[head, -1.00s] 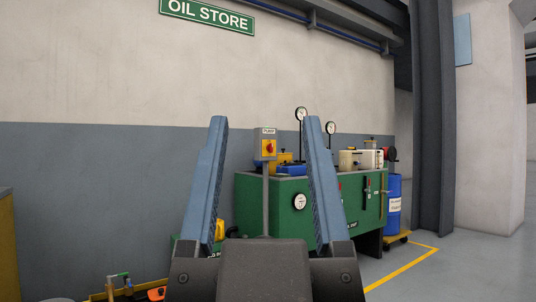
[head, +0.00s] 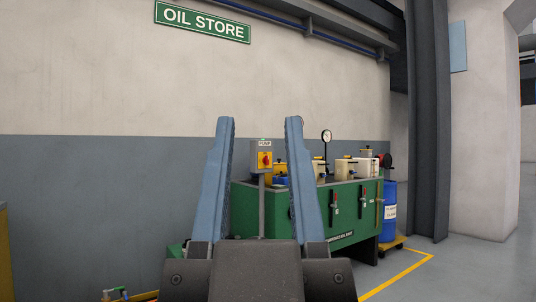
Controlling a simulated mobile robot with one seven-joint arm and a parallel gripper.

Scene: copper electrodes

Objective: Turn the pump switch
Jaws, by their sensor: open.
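The pump switch (head: 265,160) is a red knob on a yellow plate. It sits on a grey box labelled PUMP (head: 260,146), mounted on a grey post (head: 262,205). My gripper (head: 260,122) is open and empty, with two blue fingers pointing up. The right finger hides part of the green tank unit behind.
A green tank unit (head: 352,200) with gauges, levers and containers on top stands behind and right of the post. A blue drum (head: 389,205) stands beyond it. A yellow floor line (head: 400,275) runs at the right. A grey column (head: 428,130) rises behind. Open floor lies at right.

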